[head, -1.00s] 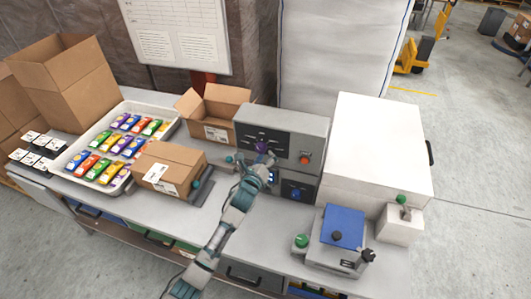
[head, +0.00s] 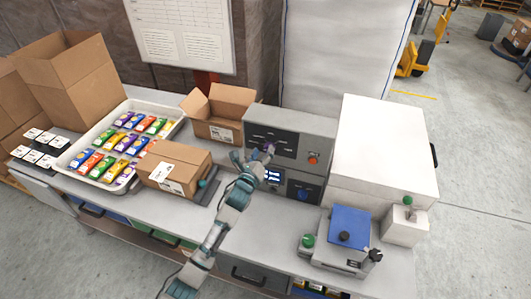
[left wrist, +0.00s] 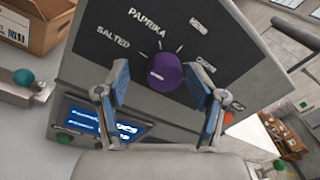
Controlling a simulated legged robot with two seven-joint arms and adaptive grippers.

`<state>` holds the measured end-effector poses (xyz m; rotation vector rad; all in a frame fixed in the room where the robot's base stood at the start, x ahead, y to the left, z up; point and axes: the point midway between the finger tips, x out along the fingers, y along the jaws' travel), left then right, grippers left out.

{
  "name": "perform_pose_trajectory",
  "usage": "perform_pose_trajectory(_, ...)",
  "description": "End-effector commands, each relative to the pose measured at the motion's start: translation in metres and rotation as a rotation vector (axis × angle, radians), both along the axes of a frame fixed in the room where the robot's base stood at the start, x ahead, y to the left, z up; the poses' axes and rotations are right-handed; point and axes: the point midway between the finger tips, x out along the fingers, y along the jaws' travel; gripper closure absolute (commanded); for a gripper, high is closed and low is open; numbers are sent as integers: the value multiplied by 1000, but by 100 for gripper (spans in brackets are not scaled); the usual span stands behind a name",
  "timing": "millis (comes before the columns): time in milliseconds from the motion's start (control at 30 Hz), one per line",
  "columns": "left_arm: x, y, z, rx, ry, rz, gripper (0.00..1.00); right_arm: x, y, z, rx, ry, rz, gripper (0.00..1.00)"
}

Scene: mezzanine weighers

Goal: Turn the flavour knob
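The flavour knob (left wrist: 165,71) is a round purple dial with a pale mark on its left side, on the dark upper panel of a grey control box (head: 318,128). In the left wrist view, labels around it include PAPRIKA and SALTED. The knob also shows in the head view (head: 269,148), partly covered. My left gripper (left wrist: 162,92) is open, with one blue-padded finger on each side of the knob, left and right. I see gaps between the pads and the knob; I cannot tell how deep the fingers reach. My right gripper is not in view.
A lit blue display (left wrist: 98,122) and a red button (head: 313,159) are on the same box. A taped carton (head: 178,167) and a tray (head: 62,165) of colourful packets stand left.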

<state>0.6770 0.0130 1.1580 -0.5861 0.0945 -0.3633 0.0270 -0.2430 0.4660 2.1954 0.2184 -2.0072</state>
Motion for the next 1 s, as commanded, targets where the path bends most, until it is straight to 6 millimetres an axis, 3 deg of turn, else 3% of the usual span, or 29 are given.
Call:
perform_pose_trajectory(167, -8, -4, -3, 8, 4, -1, 33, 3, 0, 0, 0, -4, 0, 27)
perform_pose_trajectory(500, -78, 28, 0, 5, -4, 0, 33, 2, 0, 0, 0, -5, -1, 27)
perform_pose_trajectory(700, -108, 47, 0, 0, -7, 3, 33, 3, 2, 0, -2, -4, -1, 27)
perform_pose_trajectory(1000, -120, 47, 2, 0, -9, 2, 33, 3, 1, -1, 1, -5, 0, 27)
